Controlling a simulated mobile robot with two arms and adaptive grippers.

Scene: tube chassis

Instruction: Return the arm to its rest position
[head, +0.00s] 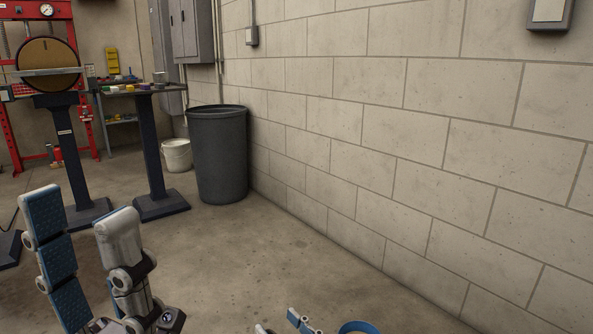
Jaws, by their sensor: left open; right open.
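My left gripper (79,207) is at the lower left of the head view. Its fingers point up and stand apart, one showing blue pads and the other a grey back. It is open, with nothing between the fingers. My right gripper (279,323) shows only in part at the bottom edge, with a blue-padded finger and a grey tip apart from each other. It is open; the rest of it is cut off by the frame. I see nothing held by either gripper.
A dark grey bin (219,155) stands by the block wall (400,120), with a white bucket (177,155) beside it. Two pedestal stands, one with a round disc (48,57), and a red press (72,25) are at the left. The middle floor is clear.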

